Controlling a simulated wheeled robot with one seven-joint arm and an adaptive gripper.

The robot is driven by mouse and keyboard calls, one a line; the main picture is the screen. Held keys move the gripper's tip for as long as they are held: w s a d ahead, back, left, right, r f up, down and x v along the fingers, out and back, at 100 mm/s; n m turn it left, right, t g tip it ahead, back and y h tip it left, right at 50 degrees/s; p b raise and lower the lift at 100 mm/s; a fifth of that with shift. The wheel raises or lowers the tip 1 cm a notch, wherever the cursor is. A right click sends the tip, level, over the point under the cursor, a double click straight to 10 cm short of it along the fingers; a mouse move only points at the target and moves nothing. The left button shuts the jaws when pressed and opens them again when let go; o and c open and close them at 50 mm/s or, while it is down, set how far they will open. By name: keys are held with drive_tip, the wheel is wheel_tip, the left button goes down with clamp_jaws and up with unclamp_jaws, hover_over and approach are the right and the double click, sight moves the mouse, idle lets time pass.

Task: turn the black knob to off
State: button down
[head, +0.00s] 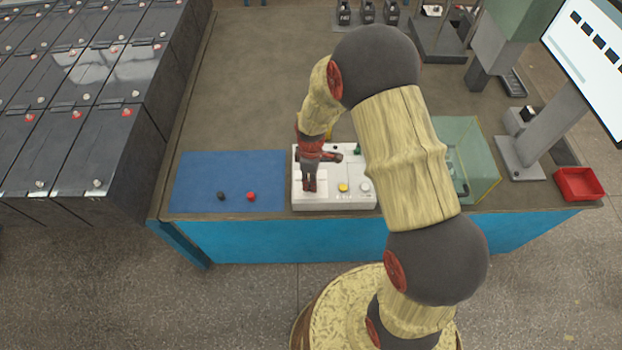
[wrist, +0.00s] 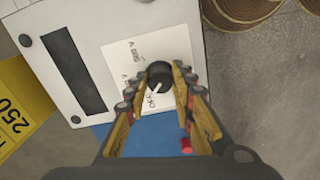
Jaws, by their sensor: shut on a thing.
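The black knob (wrist: 160,73) sits on a white label plate on the white instrument box (wrist: 75,20). A white pointer mark on the knob points down-left, toward small lettering that looks like "OFF". My gripper (wrist: 161,72) has a finger on each side of the knob and is shut on it. In the head view my gripper (head: 310,186) points down at the left front of the white box (head: 325,204) and hides the knob there. A yellow button (head: 343,187) and a pale round knob (head: 365,187) lie to its right.
A blue mat (head: 215,170) lies left of the box, with a black piece (head: 221,196) and a red piece (head: 251,196) on it. A clear-walled case (head: 480,165) stands to the right, partly behind my arm. A red tray (head: 579,184) sits far right. Dark batteries (head: 70,150) stand left.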

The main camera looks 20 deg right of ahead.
drive_tip(key=shift+n+p, duration=0.35)
drive_tip(key=shift+n, duration=1.15)
drive_tip(key=c, duration=1.5)
unclamp_jaws()
wheel_tip(320, 180, up, 12)
